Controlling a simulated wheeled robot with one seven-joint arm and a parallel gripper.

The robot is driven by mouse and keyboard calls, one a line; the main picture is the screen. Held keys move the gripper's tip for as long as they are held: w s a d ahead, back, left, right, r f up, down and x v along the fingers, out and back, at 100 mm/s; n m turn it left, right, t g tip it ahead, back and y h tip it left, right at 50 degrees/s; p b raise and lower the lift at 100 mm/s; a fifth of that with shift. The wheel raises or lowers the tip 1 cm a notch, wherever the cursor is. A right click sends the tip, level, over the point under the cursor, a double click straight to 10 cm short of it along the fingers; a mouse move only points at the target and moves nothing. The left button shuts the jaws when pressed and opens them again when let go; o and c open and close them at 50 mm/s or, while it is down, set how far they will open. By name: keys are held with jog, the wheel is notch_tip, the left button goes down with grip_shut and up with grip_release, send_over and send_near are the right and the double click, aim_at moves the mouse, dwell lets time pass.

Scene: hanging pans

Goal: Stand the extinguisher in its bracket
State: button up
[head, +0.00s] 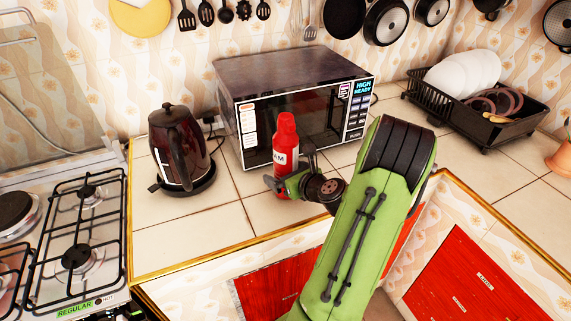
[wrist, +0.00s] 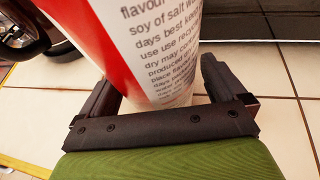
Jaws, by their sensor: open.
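The extinguisher (head: 286,132) shows as a red bottle-like cylinder with a white label. It stands upright on the tiled counter in front of the microwave. In the wrist view its red and white side with printed text (wrist: 165,45) fills the middle, and its top is out of frame. My gripper (head: 289,177) is low at the bottle, open, with one finger on each side. In the wrist view a gap shows between the bottle and the right finger; contact on the left cannot be told. I cannot make out a bracket in either view.
The microwave (head: 300,95) stands close behind the bottle. A dark kettle (head: 178,150) is to the left, beside the gas stove (head: 80,220). A dish rack (head: 490,115) stands at the back right. Pans (head: 386,22) and utensils hang on the wall. The counter's front left is clear.

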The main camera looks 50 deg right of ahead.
aim_at(286, 144)
jog(key=shift+s+r, duration=0.1)
jog(key=shift+c, duration=0.3)
jog(key=c, duration=1.6)
notch_tip(286, 144, up, 10)
jog(key=p, duration=0.4)
jog(key=shift+p, duration=0.3)
